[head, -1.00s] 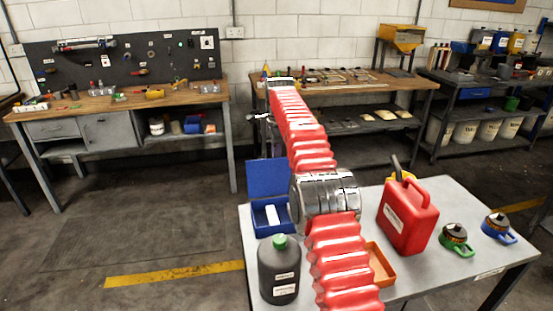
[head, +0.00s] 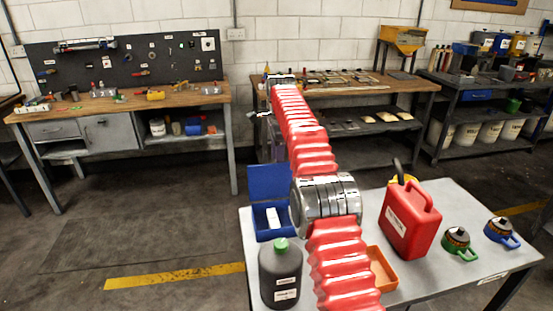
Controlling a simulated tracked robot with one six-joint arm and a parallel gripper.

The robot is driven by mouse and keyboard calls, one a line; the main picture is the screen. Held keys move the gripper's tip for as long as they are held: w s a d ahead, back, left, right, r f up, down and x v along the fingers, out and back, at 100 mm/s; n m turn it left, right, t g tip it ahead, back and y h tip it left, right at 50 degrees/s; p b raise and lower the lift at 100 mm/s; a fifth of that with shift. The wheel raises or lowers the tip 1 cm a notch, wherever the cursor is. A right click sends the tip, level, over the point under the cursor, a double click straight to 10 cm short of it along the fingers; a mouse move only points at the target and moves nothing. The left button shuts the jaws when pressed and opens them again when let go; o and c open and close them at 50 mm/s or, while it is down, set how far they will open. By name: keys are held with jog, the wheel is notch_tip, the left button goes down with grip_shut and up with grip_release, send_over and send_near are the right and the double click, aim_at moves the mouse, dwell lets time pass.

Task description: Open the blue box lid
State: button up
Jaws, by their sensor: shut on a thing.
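The blue box (head: 262,226) sits at the left back of the grey table, beside my arm. Its lid (head: 266,181) stands raised, about upright, at the back of the box. The box is open at the front, and a white block (head: 273,217) shows inside. My red-sleeved arm rises from the bottom of the view, past the box's right side, toward the back bench. It covers part of the box and lid on the right.
On the table (head: 440,280) stand a dark bottle with a green cap (head: 280,275), a red can (head: 410,222), an orange tray (head: 381,270) and two small lidded pots, green (head: 459,245) and blue (head: 500,230). Workbenches line the back wall. Floor left of the table is clear.

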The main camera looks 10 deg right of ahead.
notch_tip(320, 180, up, 7)
jog(key=s, duration=0.1)
dwell(0.3)
jog(key=shift+f, duration=0.1)
